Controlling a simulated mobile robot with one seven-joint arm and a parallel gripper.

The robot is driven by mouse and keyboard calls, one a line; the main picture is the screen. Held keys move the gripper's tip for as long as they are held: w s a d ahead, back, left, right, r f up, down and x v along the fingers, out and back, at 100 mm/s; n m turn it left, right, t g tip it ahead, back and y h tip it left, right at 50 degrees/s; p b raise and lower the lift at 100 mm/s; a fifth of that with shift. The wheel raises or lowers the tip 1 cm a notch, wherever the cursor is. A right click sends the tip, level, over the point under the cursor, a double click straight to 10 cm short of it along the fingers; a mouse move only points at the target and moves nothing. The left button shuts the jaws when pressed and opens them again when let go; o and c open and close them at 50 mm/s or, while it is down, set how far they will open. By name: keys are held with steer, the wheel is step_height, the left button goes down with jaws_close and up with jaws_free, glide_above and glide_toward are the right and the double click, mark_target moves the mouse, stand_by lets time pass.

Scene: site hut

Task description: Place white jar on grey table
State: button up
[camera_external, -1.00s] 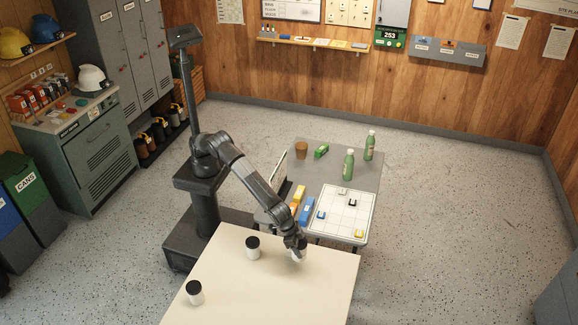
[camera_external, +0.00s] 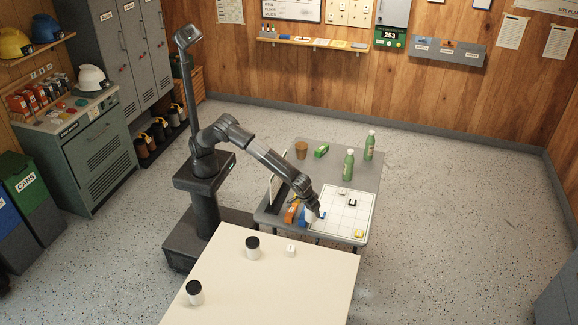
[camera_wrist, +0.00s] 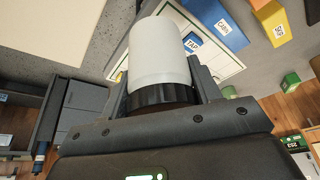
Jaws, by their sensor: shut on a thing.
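My gripper (camera_external: 313,208) is shut on a white jar (camera_wrist: 158,52), holding it by its black lid (camera_wrist: 162,95) between the two fingers in the wrist view. The gripper is over the near left part of the grey table (camera_external: 335,155), by the left edge of the white grid board (camera_external: 345,205). The jar is mostly hidden in the external view, and I cannot tell whether it touches anything below. Two more white jars with black lids, one near the back edge (camera_external: 252,248) and one at the left (camera_external: 195,292), stand on the cream table (camera_external: 280,295).
Blue and orange boxes (camera_external: 291,212) lie beside the gripper. A brown cup (camera_external: 301,150), a green box (camera_external: 321,151) and two green bottles (camera_external: 348,165) stand farther back. A small white block (camera_external: 290,251) sits on the cream table. The grey table's middle has bare room.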

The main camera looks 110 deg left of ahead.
steer(key=s+a+n+g+y, duration=0.15)
steer(key=s+a+n, duration=0.35)
steer(key=a, duration=0.7)
steer(key=s+a+n+g+h, duration=0.15)
steer(key=s+a+n, duration=0.35)
steer(key=a, duration=0.8)
steer(key=shift+n+g+y, duration=0.4)
steer(key=shift+n+y, duration=0.1)
steer(key=shift+y, duration=0.1)
steer(key=shift+w+a+f, duration=0.75)
steer(key=shift+a+f, duration=1)
steer(key=shift+a, duration=0.1)
steer(key=shift+w+a+f, duration=0.7)
steer(key=shift+a+f, duration=1)
steer(key=shift+a, duration=0.15)
steer(key=shift+w+a+f, duration=0.75)
steer(key=shift+a+f, duration=1)
steer(key=shift+a, duration=0.1)
steer(key=shift+f, duration=0.15)
steer(key=o, duration=1.3)
